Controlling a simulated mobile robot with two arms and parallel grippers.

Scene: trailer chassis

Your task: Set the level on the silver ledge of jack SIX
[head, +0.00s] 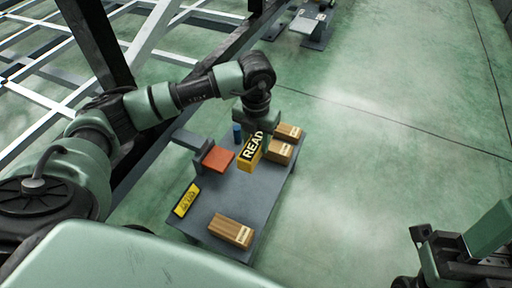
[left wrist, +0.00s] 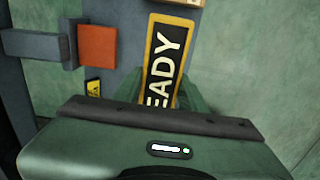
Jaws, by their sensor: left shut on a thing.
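My left gripper (head: 254,136) is above the grey table and shut on a yellow block with a black READY plate (head: 252,150). In the left wrist view the plate (left wrist: 163,60) sits between the fingers. A smaller yellow piece with a black label (head: 187,200) is at the table's left edge; I cannot tell which yellow piece is the level. A grey stand with a light ledge (head: 304,25) is at the far top; no number is readable. My right gripper (head: 440,248) is at the lower right, its jaws unclear.
The grey table (head: 200,217) holds wooden blocks (head: 231,231), a red pad (head: 218,160) beside a grey block, and a blue cylinder (head: 237,132). A dark chassis beam and white frame bars (head: 153,32) lie to the left. The green floor (head: 380,110) is open to the right.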

